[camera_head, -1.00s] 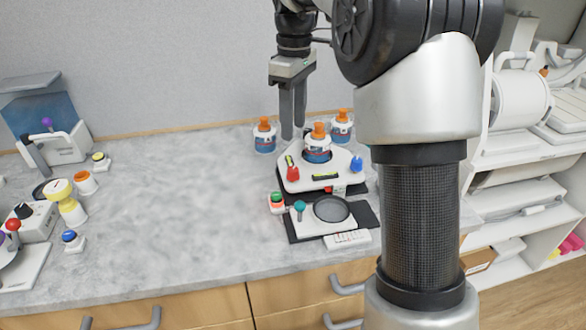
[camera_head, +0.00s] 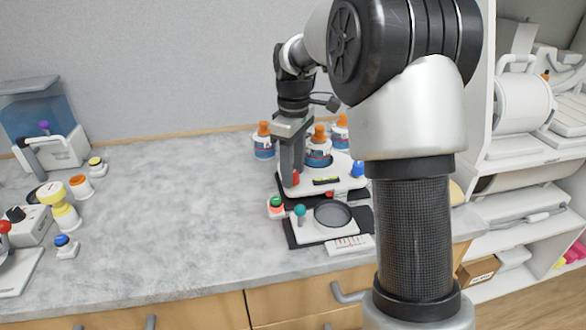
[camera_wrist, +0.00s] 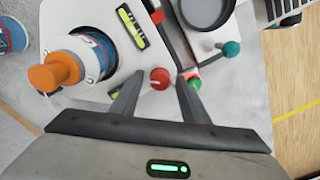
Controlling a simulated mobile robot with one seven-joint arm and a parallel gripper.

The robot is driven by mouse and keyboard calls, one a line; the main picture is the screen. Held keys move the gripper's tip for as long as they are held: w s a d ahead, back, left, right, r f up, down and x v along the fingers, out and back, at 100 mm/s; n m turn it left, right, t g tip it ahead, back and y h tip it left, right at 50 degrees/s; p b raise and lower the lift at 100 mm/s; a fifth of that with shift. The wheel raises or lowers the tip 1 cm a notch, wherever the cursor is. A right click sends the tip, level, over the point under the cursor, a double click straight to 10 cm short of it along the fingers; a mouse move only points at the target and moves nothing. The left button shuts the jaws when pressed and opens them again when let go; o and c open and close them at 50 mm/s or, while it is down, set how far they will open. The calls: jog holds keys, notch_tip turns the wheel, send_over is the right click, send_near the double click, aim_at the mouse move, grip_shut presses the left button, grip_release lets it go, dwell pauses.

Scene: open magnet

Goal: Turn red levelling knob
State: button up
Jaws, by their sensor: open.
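The red levelling knob (camera_wrist: 160,78) stands at a corner of the white levelling plate (camera_wrist: 70,18). In the head view the knob (camera_head: 295,178) is partly hidden by my fingers, at the plate's left front. My gripper (camera_head: 288,184) points down at that corner. In the wrist view my gripper (camera_wrist: 157,85) is open, with its two fingertips on either side of the red knob. A gap shows between each finger and the knob in that view; I cannot tell the exact height of the tips against it.
An orange-capped bottle (camera_wrist: 65,70) stands on the plate close to my left finger in the wrist view. A red-and-green button (camera_head: 276,206) and a teal-knobbed lever (camera_head: 300,211) are close in front. A blue knob (camera_head: 357,169) is at the plate's right. The counter to the left (camera_head: 170,210) is clear.

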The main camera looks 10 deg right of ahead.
aim_at(294, 172)
grip_shut()
jog(key=shift+r+m+p, duration=0.2)
jog(key=shift+m+p, duration=0.1)
jog(key=shift+p, duration=0.45)
jog(key=shift+f, duration=0.2)
grip_release()
jog(key=shift+r, duration=0.1)
notch_tip(294, 172, up, 17)
jog(key=p, duration=0.3)
jog(key=shift+w+r+p, duration=0.15)
jog(key=shift+p, duration=0.2)
jog(key=shift+d, duration=0.1)
